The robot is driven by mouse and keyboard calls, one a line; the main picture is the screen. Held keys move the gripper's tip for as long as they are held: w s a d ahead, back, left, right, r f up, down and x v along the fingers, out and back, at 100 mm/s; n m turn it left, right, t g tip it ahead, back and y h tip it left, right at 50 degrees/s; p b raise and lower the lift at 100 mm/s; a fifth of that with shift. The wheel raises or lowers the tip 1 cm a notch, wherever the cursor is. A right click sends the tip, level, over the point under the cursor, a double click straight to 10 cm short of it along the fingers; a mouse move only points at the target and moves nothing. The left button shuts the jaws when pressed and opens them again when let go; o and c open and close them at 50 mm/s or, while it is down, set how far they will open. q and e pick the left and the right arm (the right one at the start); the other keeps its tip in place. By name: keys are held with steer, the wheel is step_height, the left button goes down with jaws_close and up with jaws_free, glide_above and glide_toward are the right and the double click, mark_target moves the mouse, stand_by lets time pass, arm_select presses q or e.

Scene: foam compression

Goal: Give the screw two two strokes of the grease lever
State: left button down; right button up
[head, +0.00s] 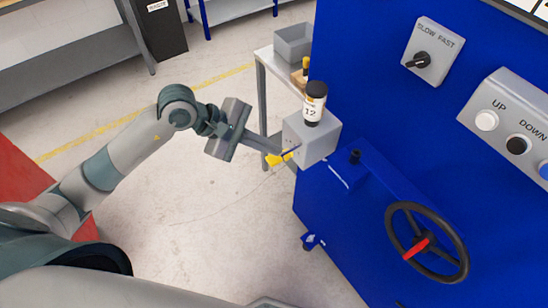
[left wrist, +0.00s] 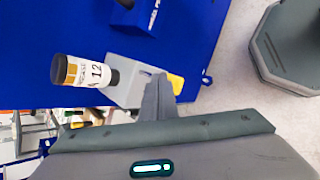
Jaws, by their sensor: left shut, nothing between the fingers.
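The grease pump is a grey box (head: 312,140) on the corner of the blue machine. A bottle with a black cap and a label reading 12 (head: 315,104) stands upright on it. A yellow lever (head: 287,157) sticks out low on the box's left side. My left gripper (head: 275,150) is shut and empty, its fingertips close beside the lever; I cannot tell if they touch. In the left wrist view the shut fingers (left wrist: 158,90) lie in front of the grey box (left wrist: 125,78), with the yellow lever (left wrist: 177,84) just right of them, partly hidden. My right gripper is not in view.
The blue machine (head: 345,235) fills the right side, with a black handwheel (head: 427,243), a slow/fast knob (head: 421,60) and an up/down button panel (head: 515,122). A side table with a grey bin (head: 293,42) stands behind the pump. The floor left of the machine is clear.

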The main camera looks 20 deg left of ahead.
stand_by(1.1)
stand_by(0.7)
arm_select(q)
steer(key=shift+f, duration=0.1)
steer(key=shift+f+b, duration=0.35)
steer(key=shift+b, duration=0.4)
